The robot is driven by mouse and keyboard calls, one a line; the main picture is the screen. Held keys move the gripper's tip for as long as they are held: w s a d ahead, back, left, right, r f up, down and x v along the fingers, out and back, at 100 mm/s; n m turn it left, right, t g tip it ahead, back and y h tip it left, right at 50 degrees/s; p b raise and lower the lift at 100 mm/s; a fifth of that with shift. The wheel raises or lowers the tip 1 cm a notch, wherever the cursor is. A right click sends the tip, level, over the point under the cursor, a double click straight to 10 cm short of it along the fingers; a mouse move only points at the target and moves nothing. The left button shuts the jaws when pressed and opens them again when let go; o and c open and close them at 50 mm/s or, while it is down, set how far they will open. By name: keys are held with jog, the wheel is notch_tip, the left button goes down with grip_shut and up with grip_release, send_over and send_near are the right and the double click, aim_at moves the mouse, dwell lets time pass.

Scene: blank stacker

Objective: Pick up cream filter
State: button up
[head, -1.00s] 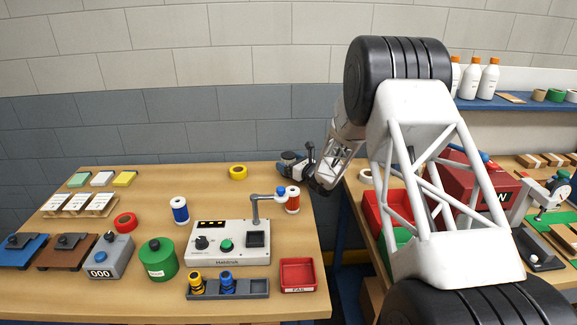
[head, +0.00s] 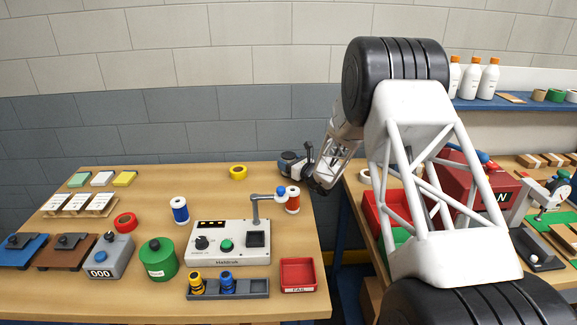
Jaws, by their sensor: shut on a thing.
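My gripper (head: 293,164) is small in the head view, at the far end of my arm above the back right of the left table. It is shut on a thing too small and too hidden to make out. I cannot pick out a cream filter for certain. A pale cream ring (head: 365,176) lies at the left edge of the right table, beside my arm and apart from my gripper. I cannot tell what it is.
A yellow tape roll (head: 238,172) is to the left. A red tray (head: 297,274) is at the front. A gap separates the tables.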

jog(key=shift+r, duration=0.15)
jog(key=shift+r, duration=4.9)
